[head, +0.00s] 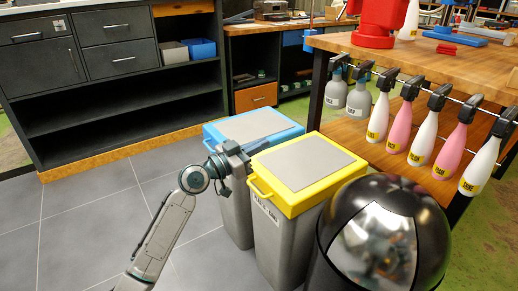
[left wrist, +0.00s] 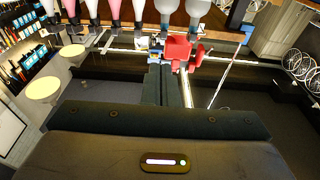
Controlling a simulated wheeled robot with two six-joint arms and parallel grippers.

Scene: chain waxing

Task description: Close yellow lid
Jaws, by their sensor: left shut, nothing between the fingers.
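The yellow lid (head: 304,173), with a grey top panel, lies flat on a grey bin (head: 278,240) in the head view. Its yellow side handle (head: 258,188) faces my left arm. My right gripper is not in view.
A blue-lidded bin (head: 254,126) stands just behind left of the yellow-lidded one. A wooden workbench (head: 420,62) with several hanging spray bottles (head: 424,126) is at the right. Dark cabinets (head: 110,75) stand at the back left. The grey tiled floor (head: 95,215) at the left is clear.

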